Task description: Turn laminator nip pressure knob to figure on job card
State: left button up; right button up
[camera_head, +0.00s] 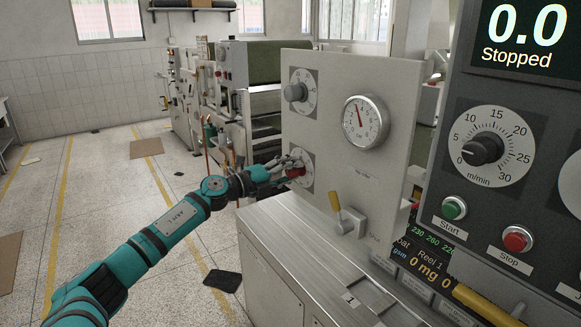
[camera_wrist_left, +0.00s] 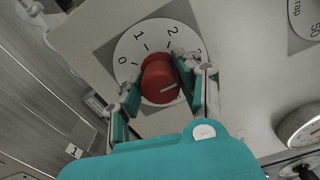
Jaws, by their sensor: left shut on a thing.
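A red knob (camera_head: 296,172) sits on a numbered dial at the lower left of the upright grey panel (camera_head: 330,70). In the left wrist view the red knob (camera_wrist_left: 160,80) stands in the middle of its white dial (camera_wrist_left: 132,45), with 0, 1 and 2 readable around it. A pale line on the knob points to the right of that picture. My left gripper (camera_head: 288,165) is shut on the red knob, its fingers (camera_wrist_left: 155,88) on either side of it. The fingers hide part of the dial's scale. I cannot make out a job card. My right gripper is out of view.
A grey knob (camera_head: 295,92) and a round gauge (camera_head: 365,122) sit above on the same panel. A yellow-handled lever (camera_head: 335,205) sticks out below. A control console (camera_head: 500,190) at the right reads 0.0 Stopped. Open floor (camera_head: 110,200) lies to the left.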

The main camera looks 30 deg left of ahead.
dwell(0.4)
pick_arm(q)
jog(key=o, duration=1.2)
jog(key=shift+c, duration=0.2)
jog(key=v, duration=1.2)
jog(key=shift+a+f, duration=0.15)
jog(key=shift+f, duration=0.05)
